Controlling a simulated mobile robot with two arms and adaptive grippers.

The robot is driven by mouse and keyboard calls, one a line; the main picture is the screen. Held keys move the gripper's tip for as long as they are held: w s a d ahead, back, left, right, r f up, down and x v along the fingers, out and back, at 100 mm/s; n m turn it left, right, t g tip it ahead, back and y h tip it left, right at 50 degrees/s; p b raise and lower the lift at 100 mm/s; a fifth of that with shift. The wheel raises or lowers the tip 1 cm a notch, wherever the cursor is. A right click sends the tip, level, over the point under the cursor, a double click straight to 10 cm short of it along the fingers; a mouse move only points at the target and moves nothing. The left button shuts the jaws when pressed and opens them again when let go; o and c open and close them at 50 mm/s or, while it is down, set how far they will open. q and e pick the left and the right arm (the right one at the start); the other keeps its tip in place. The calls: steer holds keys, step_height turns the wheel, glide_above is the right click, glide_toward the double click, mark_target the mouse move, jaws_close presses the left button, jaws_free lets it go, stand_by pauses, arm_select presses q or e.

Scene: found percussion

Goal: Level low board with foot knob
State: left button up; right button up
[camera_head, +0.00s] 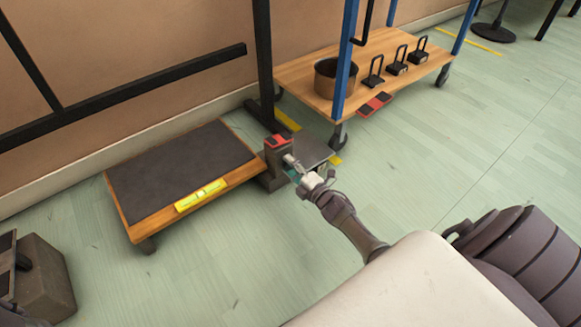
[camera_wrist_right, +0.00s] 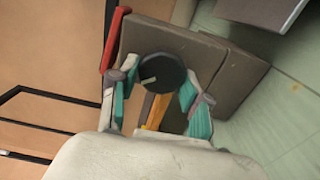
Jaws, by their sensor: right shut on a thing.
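The low board (camera_head: 175,165) is a wooden slab with a dark grey top, near the wall on the floor. A yellow spirit level (camera_head: 201,195) lies along its front edge; its bubble is too small to read. A grey-brown block with a red top (camera_head: 277,143) stands at the board's right end. In the wrist view, the round black foot knob (camera_wrist_right: 162,73) with a pale pointer line is in front of a grey-brown block. My right gripper (camera_head: 295,168) is at this block, its teal-padded fingers (camera_wrist_right: 155,86) closed around the knob. My left gripper is not in view.
A wheeled wooden cart (camera_head: 375,62) with blue posts holds a dark pot (camera_head: 333,78) and several black handled blocks. A black rail frame (camera_head: 120,95) stands along the wall. A grey block (camera_head: 42,280) sits at lower left. The floor in front of the board is clear.

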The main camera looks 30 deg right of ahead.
steer(key=shift+f, duration=0.1)
steer(key=o, duration=1.1)
steer(key=shift+o, duration=0.2)
steer(key=s, duration=1.2)
steer(key=shift+d, duration=0.45)
